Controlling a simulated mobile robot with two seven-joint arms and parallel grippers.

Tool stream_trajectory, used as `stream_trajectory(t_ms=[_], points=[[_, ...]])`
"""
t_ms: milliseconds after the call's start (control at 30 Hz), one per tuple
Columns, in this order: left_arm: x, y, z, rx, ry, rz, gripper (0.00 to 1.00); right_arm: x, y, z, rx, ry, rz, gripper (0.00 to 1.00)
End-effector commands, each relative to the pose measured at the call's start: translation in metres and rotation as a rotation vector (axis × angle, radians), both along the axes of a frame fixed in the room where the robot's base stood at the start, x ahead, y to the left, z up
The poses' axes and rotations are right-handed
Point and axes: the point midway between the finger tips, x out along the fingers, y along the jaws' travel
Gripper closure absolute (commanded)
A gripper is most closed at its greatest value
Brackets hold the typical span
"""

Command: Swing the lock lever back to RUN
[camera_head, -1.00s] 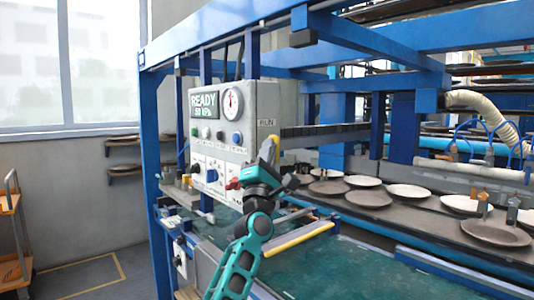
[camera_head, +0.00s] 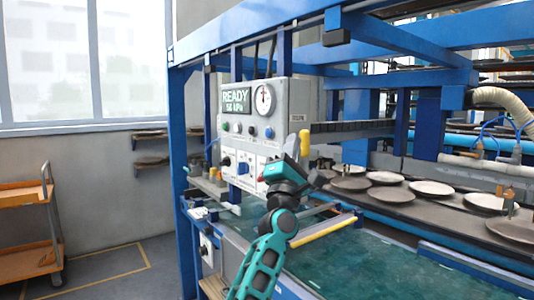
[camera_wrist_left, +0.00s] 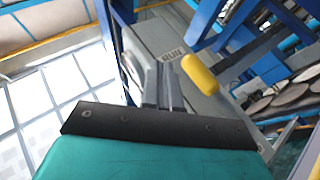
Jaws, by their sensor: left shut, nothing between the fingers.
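The lock lever's yellow handle (camera_head: 304,142) stands upright at the right side of the grey control box (camera_head: 290,100). A gap to the handle shows there. My right gripper is not in view.
The box front has a READY display (camera_head: 236,101), a round gauge (camera_head: 264,98) and several knobs. Blue frame beams (camera_head: 180,180) surround it. Plates lie on a dark conveyor (camera_head: 400,205) at right. An orange cart (camera_head: 28,235) stands at far left.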

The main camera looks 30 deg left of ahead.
Motion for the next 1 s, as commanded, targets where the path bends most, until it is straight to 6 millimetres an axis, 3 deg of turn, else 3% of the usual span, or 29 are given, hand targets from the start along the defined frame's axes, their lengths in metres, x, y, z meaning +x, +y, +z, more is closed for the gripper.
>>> stream_trajectory(t_ms=[500,700,1000], points=[[-0.08,-0.005,0.001,-0.004,0.0,0.001,1.0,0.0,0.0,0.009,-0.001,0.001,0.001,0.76],[-0.094,-0.006,0.001,-0.002,-0.001,0.001,1.0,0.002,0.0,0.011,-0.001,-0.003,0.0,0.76],[-0.096,-0.006,0.001,-0.001,0.0,0.002,1.0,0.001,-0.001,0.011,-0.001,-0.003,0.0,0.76]])
